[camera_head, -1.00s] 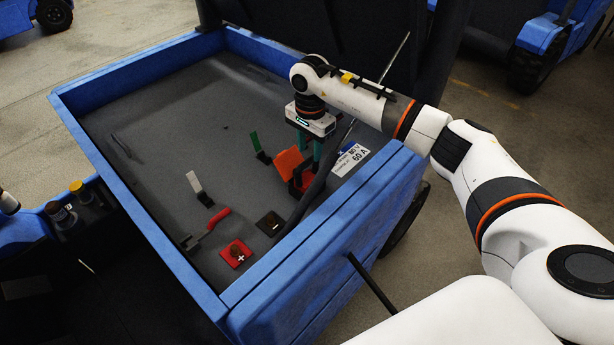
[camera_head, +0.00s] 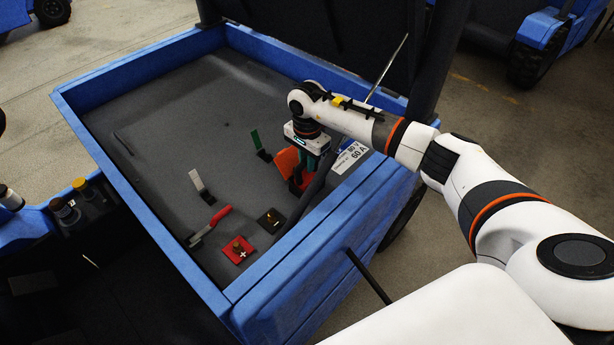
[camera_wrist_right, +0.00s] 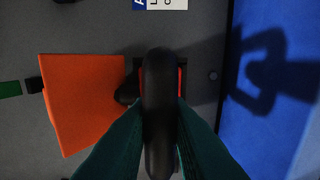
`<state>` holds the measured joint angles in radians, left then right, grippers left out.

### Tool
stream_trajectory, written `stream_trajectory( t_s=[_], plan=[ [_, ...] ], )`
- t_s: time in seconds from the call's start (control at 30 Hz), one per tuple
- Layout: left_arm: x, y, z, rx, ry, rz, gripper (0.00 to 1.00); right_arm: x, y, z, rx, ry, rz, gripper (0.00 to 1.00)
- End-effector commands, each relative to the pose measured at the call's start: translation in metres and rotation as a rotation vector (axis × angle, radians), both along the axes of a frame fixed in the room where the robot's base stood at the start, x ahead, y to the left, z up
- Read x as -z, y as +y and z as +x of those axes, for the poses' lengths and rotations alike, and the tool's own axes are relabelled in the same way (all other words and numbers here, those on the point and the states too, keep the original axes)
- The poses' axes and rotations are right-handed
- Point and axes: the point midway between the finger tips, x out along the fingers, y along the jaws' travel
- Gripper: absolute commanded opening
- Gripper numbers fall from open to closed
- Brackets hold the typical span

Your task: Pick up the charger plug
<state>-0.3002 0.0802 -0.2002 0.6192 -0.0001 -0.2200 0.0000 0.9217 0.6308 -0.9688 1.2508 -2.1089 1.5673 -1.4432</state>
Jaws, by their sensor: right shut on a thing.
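The charger plug (camera_wrist_right: 158,105), a long black rounded body, is between the teal fingers of my right gripper (camera_wrist_right: 160,125), which is shut on it. In the head view my right gripper (camera_head: 312,163) is low in the blue-walled bay, beside an orange flap (camera_head: 286,161). The flap also shows in the wrist view (camera_wrist_right: 80,95), left of the plug. Red edges of a socket housing (camera_head: 297,183) show by the plug. The plug hides most of the housing, so I cannot tell whether the two are joined. My left gripper is not in view.
Blue walls (camera_head: 160,235) surround the bay. A dark thick cable (camera_head: 311,193) runs along its near side. A red plus-marked terminal (camera_head: 237,250), a black terminal (camera_head: 270,220), a red-handled lever (camera_head: 210,225) and green (camera_head: 256,140) and white (camera_head: 197,181) tabs lie left of the gripper.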

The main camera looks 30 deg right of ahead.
Motion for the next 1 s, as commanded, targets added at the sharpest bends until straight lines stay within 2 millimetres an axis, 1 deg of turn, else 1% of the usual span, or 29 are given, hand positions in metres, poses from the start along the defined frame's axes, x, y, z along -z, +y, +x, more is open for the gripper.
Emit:
stream_trajectory(
  t_s=[0.17, 0.27, 0.37, 0.6, 0.7, 0.83, 1.0],
  plan=[
    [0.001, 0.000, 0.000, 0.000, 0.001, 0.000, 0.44, -0.002, 0.000, 0.001, 0.000, -0.004, 0.000, 0.00],
    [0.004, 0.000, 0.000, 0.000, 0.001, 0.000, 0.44, -0.009, 0.000, 0.002, 0.000, -0.005, 0.001, 0.00],
    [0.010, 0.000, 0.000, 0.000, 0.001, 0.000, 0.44, -0.024, -0.001, 0.002, -0.001, -0.009, 0.000, 0.00],
    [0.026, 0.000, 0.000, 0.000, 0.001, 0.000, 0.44, -0.071, 0.000, 0.002, 0.000, -0.009, 0.000, 0.00],
    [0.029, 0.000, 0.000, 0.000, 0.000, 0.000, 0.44, -0.087, 0.000, 0.002, 0.000, -0.007, 0.000, 0.00],
    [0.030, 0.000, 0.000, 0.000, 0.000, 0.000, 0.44, -0.101, 0.000, 0.001, -0.001, -0.006, 0.001, 0.00],
    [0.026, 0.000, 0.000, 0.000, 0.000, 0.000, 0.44, -0.112, 0.000, 0.001, 0.000, -0.003, 0.000, 0.00]
  ],
)
